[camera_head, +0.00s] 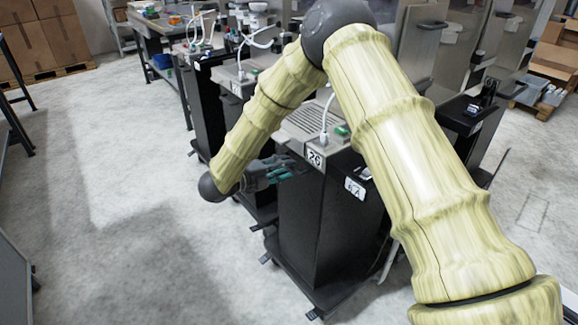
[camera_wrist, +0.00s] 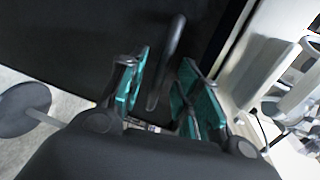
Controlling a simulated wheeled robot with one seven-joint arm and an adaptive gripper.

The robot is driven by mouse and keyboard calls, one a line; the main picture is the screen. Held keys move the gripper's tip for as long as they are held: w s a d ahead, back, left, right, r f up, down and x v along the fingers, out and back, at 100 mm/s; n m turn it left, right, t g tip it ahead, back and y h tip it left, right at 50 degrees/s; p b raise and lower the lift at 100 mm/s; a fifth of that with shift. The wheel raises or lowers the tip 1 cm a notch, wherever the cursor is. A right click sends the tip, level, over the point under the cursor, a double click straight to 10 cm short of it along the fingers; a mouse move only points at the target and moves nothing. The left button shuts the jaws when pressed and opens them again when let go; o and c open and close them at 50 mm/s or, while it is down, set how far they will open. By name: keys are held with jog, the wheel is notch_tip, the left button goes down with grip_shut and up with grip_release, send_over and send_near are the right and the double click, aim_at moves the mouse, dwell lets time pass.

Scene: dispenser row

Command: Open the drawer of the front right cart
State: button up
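The front cart (camera_head: 318,225) is black with a grey top and a tag reading 26. It stands in the middle of the head view. My gripper (camera_head: 287,168) is at the upper part of the cart's left face. In the wrist view, my gripper (camera_wrist: 168,88) has teal finger pads set apart. A dark bar handle (camera_wrist: 168,55) lies between them on the black cart front (camera_wrist: 75,40). Gaps show on both sides of the handle, so the fingers look open around it. The drawer's edges are too dark to make out, and my arm hides part of the cart.
More black carts (camera_head: 208,115) stand in a row behind. Grey machines (camera_head: 418,45) stand behind the carts on the right. The floor (camera_head: 120,200) on the left is clear. A grey cabinet (camera_head: 14,285) stands at the lower left edge. Cardboard boxes (camera_head: 40,40) are at the far left.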

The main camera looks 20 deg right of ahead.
jog(key=shift+x, duration=1.2)
grip_shut()
